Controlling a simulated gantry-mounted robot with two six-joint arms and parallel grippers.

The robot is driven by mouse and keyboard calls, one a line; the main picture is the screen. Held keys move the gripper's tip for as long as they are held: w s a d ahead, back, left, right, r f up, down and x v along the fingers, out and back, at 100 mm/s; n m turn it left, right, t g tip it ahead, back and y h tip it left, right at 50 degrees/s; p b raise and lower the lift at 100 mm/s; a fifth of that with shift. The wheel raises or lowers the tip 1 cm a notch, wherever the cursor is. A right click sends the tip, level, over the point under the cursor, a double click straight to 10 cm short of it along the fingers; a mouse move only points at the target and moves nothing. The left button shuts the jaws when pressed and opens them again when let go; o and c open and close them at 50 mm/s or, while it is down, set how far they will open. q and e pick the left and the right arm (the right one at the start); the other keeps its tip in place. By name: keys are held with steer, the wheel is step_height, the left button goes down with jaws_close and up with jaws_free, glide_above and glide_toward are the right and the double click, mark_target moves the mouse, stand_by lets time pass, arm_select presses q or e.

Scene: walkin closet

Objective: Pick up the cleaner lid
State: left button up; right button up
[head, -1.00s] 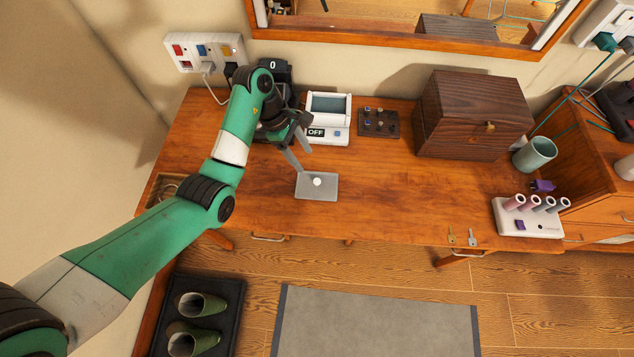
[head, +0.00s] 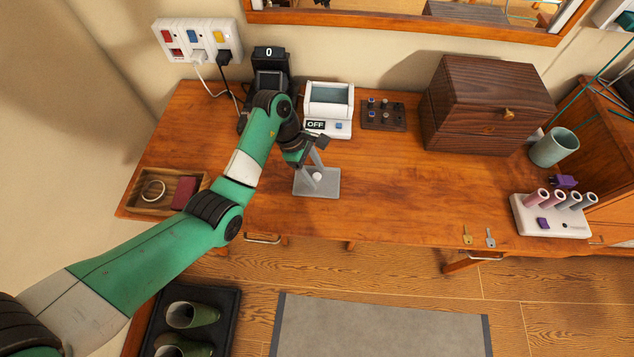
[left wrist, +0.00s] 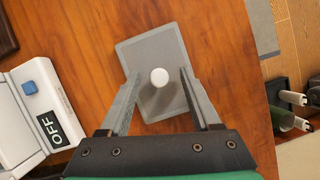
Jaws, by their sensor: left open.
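The cleaner lid (head: 328,186) is a flat grey rectangular plate with a round white knob (left wrist: 159,77) in its middle. It lies on the wooden desk in front of the white cleaner (head: 341,128), whose basin is uncovered and whose display reads OFF. My left gripper (head: 311,176) is open over the lid. In the left wrist view its fingers (left wrist: 160,73) are on either side of the knob, with a gap on both sides. I cannot tell whether the fingertips touch the plate. My right gripper is out of view.
A dark box (head: 486,105) stands at the back right, with a small dark tray (head: 399,116) of jewellery to its left. A wooden tray (head: 145,204) is at the desk's left end. Two keys (head: 468,240) lie near the front edge.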

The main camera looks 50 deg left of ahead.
arm_select(q)
steer(key=shift+r, duration=0.1)
jaws_close()
stand_by(0.3)
